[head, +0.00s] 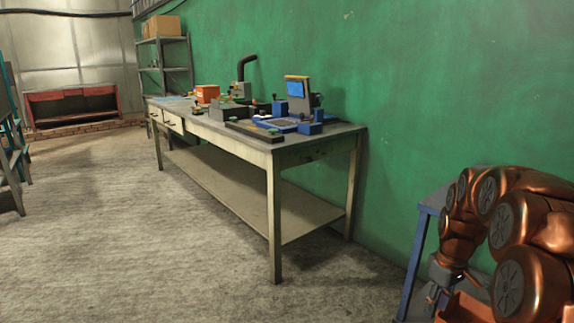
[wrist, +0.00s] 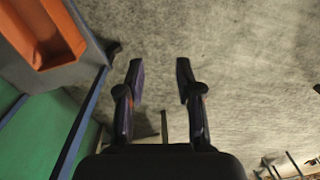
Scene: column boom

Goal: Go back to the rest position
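My gripper (wrist: 160,82) is open in the wrist view, with its two dark fingers well apart and nothing between them. Bare concrete floor lies beyond the fingertips. In the head view my copper-coloured arm is folded at the lower right, and my gripper (head: 437,294) hangs low in front of a blue-framed table (head: 424,220). The fingers are too small there to make out.
An orange tray (wrist: 42,30) lies on the grey tabletop left of my gripper. A long workbench (head: 272,150) with several devices stands along the green wall (head: 420,80). A shelf (head: 165,65) and a red bench (head: 72,103) stand farther back. The floor (head: 130,230) at left is open.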

